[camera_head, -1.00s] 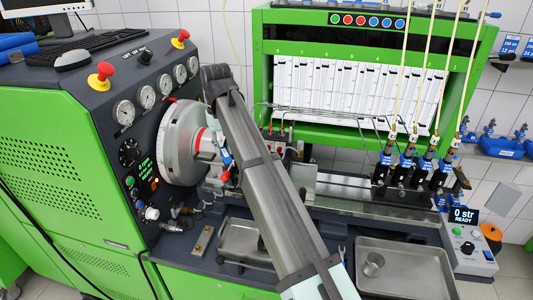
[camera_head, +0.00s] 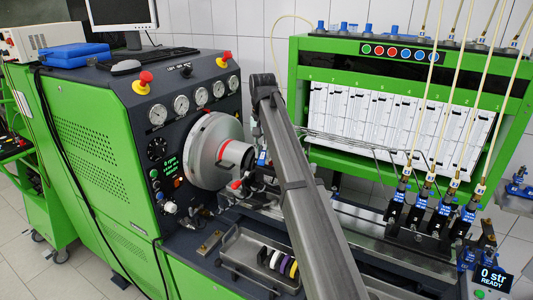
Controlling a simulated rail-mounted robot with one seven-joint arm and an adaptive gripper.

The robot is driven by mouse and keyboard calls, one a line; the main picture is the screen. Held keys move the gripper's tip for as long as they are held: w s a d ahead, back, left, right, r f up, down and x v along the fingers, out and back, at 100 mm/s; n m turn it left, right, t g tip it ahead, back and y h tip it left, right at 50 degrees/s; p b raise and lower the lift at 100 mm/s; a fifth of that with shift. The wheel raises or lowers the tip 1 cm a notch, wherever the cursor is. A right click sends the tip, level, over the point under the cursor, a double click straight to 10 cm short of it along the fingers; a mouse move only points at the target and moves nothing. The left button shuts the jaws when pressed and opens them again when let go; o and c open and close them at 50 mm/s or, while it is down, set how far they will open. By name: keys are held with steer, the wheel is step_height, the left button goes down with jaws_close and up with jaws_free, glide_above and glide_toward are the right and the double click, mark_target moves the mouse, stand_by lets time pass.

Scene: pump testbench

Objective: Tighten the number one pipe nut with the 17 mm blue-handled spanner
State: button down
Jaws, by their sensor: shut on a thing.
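The grey arm link, mine, crosses the middle of the head view from the bottom right up to a dark joint. My gripper cannot be made out; it seems hidden behind this link. No 17 mm spanner can be clearly identified; a small blue patch (camera_head: 262,158) shows left of the link, too small to tell what it is. Thin metal pipes (camera_head: 375,148) run from behind the link to a row of upright injectors (camera_head: 420,205) with blue numbered labels. The number one pipe nut cannot be singled out. The pump area behind the link is largely covered.
The green bench cabinet (camera_head: 95,170) fills the left, with gauges and a large round drive housing (camera_head: 213,150). A metal tray (camera_head: 232,262) at the front holds several coloured rings. A small display (camera_head: 493,278) reads "0 str READY". A rack of graduated tubes (camera_head: 385,125) stands behind.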

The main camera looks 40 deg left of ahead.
mark_target(264, 150)
steer(key=shift+a+f, duration=0.15)
steer(key=shift+f, duration=0.05)
steer(key=shift+d+f, duration=0.2)
steer(key=shift+f, duration=0.05)
steer(key=shift+f+b, duration=0.7)
steer(key=shift+f, duration=0.4)
steer(key=shift+w+a+r, duration=0.15)
steer(key=shift+w, duration=0.05)
steer(key=shift+w+a, duration=0.15)
steer(key=shift+w, duration=0.1)
steer(key=shift+w+a+p, duration=0.1)
steer(key=shift+w+p, duration=0.1)
steer(key=shift+p, duration=0.2)
steer(key=shift+w+a, duration=0.15)
steer(key=shift+w, duration=0.15)
steer(key=shift+w+a, duration=0.15)
steer(key=shift+w, duration=0.05)
stand_by(0.5)
steer(key=shift+w+a, duration=0.15)
steer(key=shift+w, duration=0.1)
